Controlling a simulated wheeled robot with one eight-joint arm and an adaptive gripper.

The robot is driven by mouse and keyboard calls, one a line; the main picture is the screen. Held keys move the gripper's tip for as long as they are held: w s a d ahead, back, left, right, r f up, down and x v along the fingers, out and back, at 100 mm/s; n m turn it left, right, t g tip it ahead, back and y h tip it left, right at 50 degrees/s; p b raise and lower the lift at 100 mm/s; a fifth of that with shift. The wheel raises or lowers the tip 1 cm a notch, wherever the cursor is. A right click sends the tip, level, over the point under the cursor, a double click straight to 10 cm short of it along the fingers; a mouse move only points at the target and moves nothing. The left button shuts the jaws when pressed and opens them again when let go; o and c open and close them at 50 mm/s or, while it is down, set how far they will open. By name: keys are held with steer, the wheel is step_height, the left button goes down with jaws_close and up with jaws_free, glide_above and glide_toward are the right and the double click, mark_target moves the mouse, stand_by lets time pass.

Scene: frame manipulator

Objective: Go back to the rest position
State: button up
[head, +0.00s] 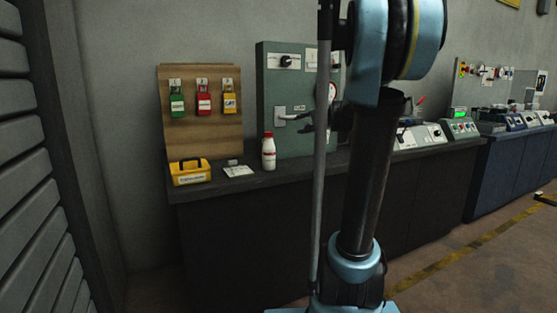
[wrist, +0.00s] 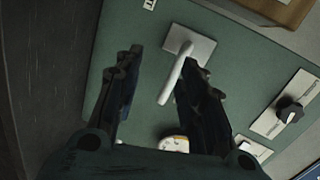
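My gripper (wrist: 160,68) is open in the wrist view, its two dark fingers spread apart. A light grey lever handle (wrist: 177,76) on a square plate lies between the fingers in that view, closer to the right finger. I cannot tell whether the finger touches it. The handle also shows in the head view (head: 290,119), on the front of a grey-green panel (head: 272,90). In the head view my gripper (head: 312,121) is just right of the handle, partly hidden by a pole and my arm.
A wooden board (head: 200,138) with several padlocks stands left of the panel. Control consoles (head: 420,136) stand to the right. Open floor (head: 470,268) lies front right.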

steer(key=s+a+f+n+g+h, duration=0.1)
steer(key=s+a+f+n+g, duration=0.25)
steer(key=s+f, duration=0.6)
steer(key=s+a+f+n+g, duration=0.2)
steer(key=s+f+n+g, duration=0.3)
steer(key=s, duration=0.7)
steer(key=s+d+f+n+g+h, duration=0.1)
steer(key=s+d+f, duration=0.3)
steer(key=s+f, duration=0.4)
steer(key=s+d+f+n+g+h, duration=0.1)
steer(key=s+d+f+n+h, duration=0.1)
steer(key=s+d+f+h, duration=0.2)
steer(key=s+f, duration=0.3)
steer(key=s, duration=0.5)
steer(key=shift+s+f+h, duration=0.2)
steer(key=shift+f+h, duration=0.1)
steer(key=shift+f, duration=0.05)
steer(key=shift+w, duration=0.15)
steer(key=shift+w+f, duration=0.2)
steer(key=shift+w, duration=0.15)
